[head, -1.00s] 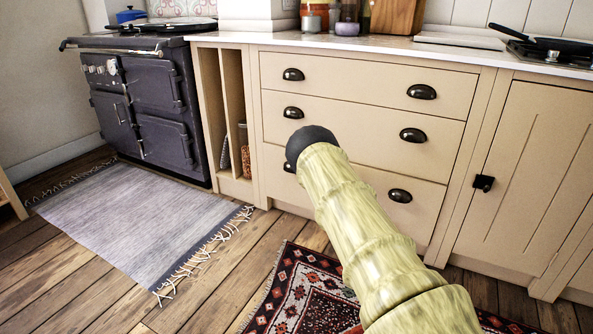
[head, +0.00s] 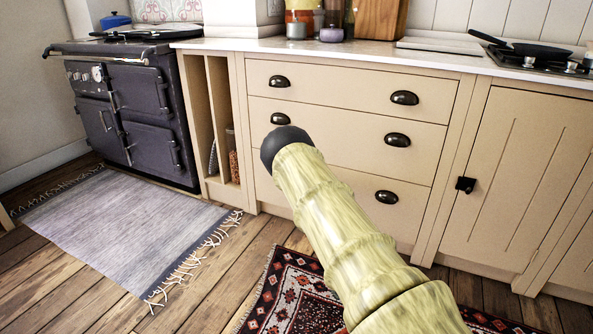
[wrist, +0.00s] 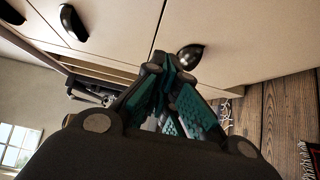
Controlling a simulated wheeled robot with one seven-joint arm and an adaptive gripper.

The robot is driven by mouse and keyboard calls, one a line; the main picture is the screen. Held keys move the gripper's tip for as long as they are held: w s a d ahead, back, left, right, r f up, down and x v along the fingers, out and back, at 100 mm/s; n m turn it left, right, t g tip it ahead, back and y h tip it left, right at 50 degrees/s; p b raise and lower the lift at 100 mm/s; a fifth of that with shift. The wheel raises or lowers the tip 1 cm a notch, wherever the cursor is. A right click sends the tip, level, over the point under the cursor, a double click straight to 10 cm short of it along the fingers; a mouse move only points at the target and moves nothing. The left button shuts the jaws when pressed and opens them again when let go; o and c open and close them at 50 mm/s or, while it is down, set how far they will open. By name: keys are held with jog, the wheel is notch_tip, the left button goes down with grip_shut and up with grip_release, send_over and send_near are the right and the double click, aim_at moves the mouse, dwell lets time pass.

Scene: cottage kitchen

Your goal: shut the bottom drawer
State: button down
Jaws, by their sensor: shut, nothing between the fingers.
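The bottom drawer (head: 350,192) is the lowest of three cream drawers in the cabinet. In the head view its front looks flush or nearly flush with the drawers above. Its right cup handle (head: 386,197) is clear; its left part is hidden behind my arm. In the wrist view the bottom drawer's front (wrist: 250,35) fills the upper right, with one dark cup handle (wrist: 189,58) beside my fingertips. My gripper (wrist: 166,62) is shut and empty, close to the drawer front. I cannot tell whether it touches. The head view hides the gripper behind my arm.
The middle drawer (head: 340,138) and top drawer (head: 345,88) look shut. A dark stove (head: 130,115) stands left, past open narrow shelves. A grey rug (head: 125,230) and a patterned red rug (head: 290,295) lie on the wooden floor. A cupboard door (head: 520,190) is at right.

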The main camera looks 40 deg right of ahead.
jog(key=a+p+v, duration=0.1)
jog(key=p+v, duration=0.1)
jog(key=v, duration=0.5)
jog(key=shift+s, duration=0.2)
jog(key=shift+a+f, duration=0.1)
jog(key=shift+f, duration=0.05)
